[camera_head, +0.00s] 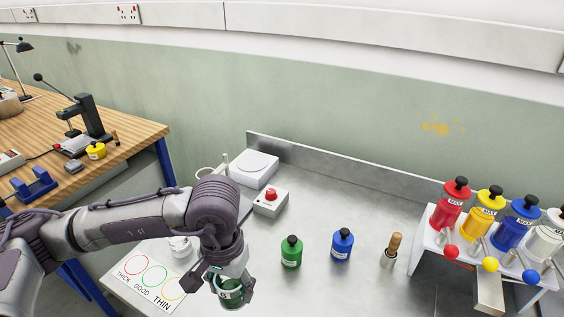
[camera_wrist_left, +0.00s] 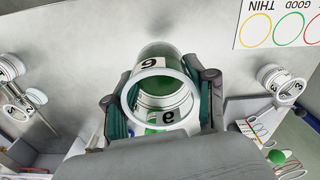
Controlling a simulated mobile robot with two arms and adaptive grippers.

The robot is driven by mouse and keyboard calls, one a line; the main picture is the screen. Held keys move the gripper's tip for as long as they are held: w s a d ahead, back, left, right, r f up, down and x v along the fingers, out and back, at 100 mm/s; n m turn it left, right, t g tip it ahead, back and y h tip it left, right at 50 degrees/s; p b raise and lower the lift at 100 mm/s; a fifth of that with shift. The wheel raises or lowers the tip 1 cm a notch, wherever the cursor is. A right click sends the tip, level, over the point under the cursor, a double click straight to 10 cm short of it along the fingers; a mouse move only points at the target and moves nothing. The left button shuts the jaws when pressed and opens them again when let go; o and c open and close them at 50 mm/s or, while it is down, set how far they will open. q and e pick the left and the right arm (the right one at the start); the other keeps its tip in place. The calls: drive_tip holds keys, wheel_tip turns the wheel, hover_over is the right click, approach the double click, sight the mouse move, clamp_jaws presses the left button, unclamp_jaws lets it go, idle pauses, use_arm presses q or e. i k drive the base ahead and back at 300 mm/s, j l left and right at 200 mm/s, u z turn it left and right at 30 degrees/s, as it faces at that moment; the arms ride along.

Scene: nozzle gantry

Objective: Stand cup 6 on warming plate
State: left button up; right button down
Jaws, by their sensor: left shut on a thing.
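Cup 6 (camera_wrist_left: 150,66) is a clear, round cup with a white "6" label and green showing inside. It sits between the green-lined fingers of my left gripper (camera_wrist_left: 160,92), which is shut on its sides. In the head view the left gripper (camera_head: 230,282) points down over the front of the metal bench, with the cup (camera_head: 229,293) partly hidden by the fingers. I cannot tell whether the cup touches the bench. The warming plate (camera_head: 255,167) is a white square unit with a round top by the back ledge, apart from the cup and bare. My right gripper is out of view.
A red-button box (camera_head: 270,201) stands in front of the plate. Green (camera_head: 291,253) and blue (camera_head: 342,245) bottles and a wooden-handled tool (camera_head: 391,249) stand right of my gripper. The THICK/GOOD/THIN card (camera_head: 150,275) lies left. A bottle rack (camera_head: 432,240) is at right.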

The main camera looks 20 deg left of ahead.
sight(252, 161)
drive_tip(key=j+z, duration=0.3)
drive_tip(key=z, duration=0.15)
drive_tip(key=j+z, duration=0.3)
drive_tip(key=z, duration=0.15)
drive_tip(key=j+z, duration=0.3)
drive_tip(key=z, duration=0.15)
drive_tip(key=k+j, duration=0.1)
drive_tip(key=j, duration=0.4)
drive_tip(key=k+j, duration=0.1)
drive_tip(key=j, duration=0.35)
